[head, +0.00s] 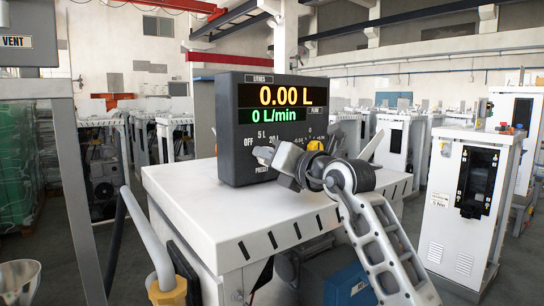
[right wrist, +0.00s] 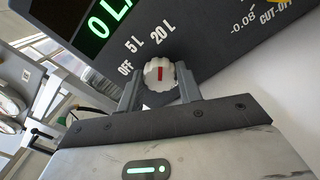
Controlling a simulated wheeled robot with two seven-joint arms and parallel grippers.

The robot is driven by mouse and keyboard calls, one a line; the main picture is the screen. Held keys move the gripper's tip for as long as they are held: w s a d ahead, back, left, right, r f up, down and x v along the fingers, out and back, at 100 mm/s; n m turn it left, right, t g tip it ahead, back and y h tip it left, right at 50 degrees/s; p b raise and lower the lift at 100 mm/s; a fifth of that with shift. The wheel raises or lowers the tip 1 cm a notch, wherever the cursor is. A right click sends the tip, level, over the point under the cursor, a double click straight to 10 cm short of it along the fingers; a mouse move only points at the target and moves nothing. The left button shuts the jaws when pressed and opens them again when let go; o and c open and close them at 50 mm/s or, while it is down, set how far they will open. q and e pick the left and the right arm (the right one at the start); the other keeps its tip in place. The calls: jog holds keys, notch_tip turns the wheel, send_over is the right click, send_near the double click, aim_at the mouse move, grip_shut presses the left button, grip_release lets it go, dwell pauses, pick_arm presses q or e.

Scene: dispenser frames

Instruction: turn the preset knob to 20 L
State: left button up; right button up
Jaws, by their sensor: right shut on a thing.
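The preset knob (right wrist: 159,73) is a white scalloped dial with a red mark, on the dark dispenser panel in the right wrist view. The upper end of its red mark points roughly toward the 20 L label (right wrist: 162,38); OFF and 5 L lie to the left. My right gripper (right wrist: 159,88) has one finger on each side of the knob and is shut on it. In the head view, the right gripper (head: 268,158) is at the lower panel of the dispenser head (head: 226,130) and hides the knob. The display (head: 283,96) reads 0.00 L and 0 L/min. My left gripper is not in view.
The dispenser head stands on a white cabinet top (head: 190,205). A grey hose with a yellow fitting (head: 168,291) hangs at its left. A cut-off dial with a yellow part (head: 315,146) is right of the gripper. White cabinets (head: 462,205) stand at right.

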jog(key=shift+f, duration=0.1)
dwell(0.3)
jog(key=o, duration=1)
jog(key=b+v, duration=0.3)
jog(key=v, duration=1.3)
jog(key=shift+b, duration=0.3)
jog(key=shift+a, duration=0.1)
